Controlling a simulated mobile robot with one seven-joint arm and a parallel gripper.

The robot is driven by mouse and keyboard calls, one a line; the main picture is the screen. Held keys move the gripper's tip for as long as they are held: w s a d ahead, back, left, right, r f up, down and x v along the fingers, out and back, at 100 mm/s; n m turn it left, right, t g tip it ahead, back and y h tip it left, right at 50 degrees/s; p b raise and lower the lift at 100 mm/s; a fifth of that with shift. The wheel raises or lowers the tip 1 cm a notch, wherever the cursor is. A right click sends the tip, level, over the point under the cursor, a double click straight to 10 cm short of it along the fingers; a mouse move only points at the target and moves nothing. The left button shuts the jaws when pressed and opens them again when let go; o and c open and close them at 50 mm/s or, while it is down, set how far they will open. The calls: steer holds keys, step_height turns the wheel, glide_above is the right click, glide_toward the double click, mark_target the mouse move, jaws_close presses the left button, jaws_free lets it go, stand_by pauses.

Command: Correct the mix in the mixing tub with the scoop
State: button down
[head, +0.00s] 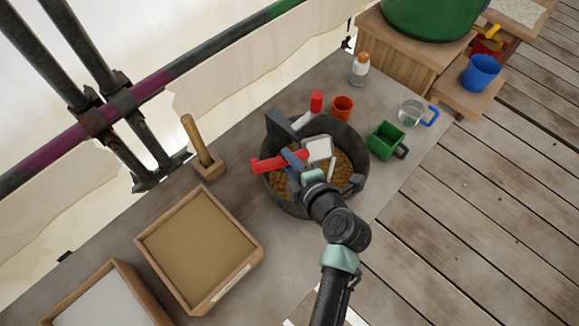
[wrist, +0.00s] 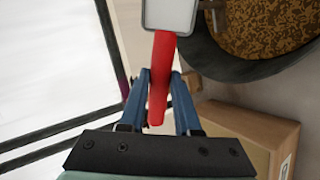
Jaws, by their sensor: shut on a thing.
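The mixing tub (head: 353,138) is a round dark grey tub on the worktop, with a brown, grainy mix (head: 344,165) inside. The mix also shows at the upper right of the wrist view (wrist: 265,25). My gripper (wrist: 161,76) is shut on the red handle of the scoop (wrist: 160,95), with a blue finger on each side. The scoop's pale grey pan (head: 318,149) is over the tub in the head view, and its red handle points left past the rim. In the wrist view the pan is cut off by the top edge, so its contents cannot be told. My arm hides part of the tub.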

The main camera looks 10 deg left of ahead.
steer(key=shift+s+d+f+m+t+y+b, duration=0.2)
steer(key=shift+t+b, duration=0.45)
steer(key=shift+b, duration=1.85)
steer(key=shift+a+f+m+t+y+b, duration=0.15)
steer(key=shift+f+t+y+b, duration=0.35)
steer(key=shift+b, duration=2)
steer(key=shift+s+d+f+m+t+y+b, duration=0.15)
steer(key=shift+t+b, duration=0.6)
steer(key=shift+b, duration=1.75)
steer(key=shift+r+t+y+b, duration=0.25)
steer(key=shift+r+t+b, duration=0.05)
steer(key=shift+b, duration=1)
steer(key=shift+r, duration=0.1)
